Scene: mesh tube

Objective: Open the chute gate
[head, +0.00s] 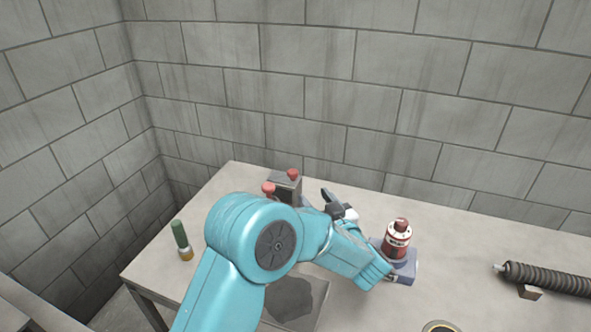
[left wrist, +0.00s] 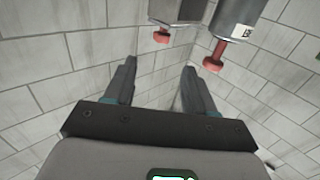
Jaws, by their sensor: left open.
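My left gripper (head: 338,203) is at the end of the teal arm, above the back of the table. In the left wrist view the two dark fingers of the gripper (left wrist: 160,66) are spread apart with nothing between them. A dark grey box (head: 287,184) with red knobs stands at the table's back edge, left of the gripper and partly hidden by my arm. In the left wrist view a grey box (left wrist: 180,8) and a labelled grey cylinder (left wrist: 233,18), each with a red knob, show beyond the fingertips. I cannot tell which part is the chute gate. My right gripper is not in view.
A red bottle with a white label (head: 397,240) stands on a blue-grey base (head: 404,262) right of my arm. A black ribbed hose (head: 548,278) lies at the right. A green-handled item (head: 181,238) is at the left. Block walls enclose the table.

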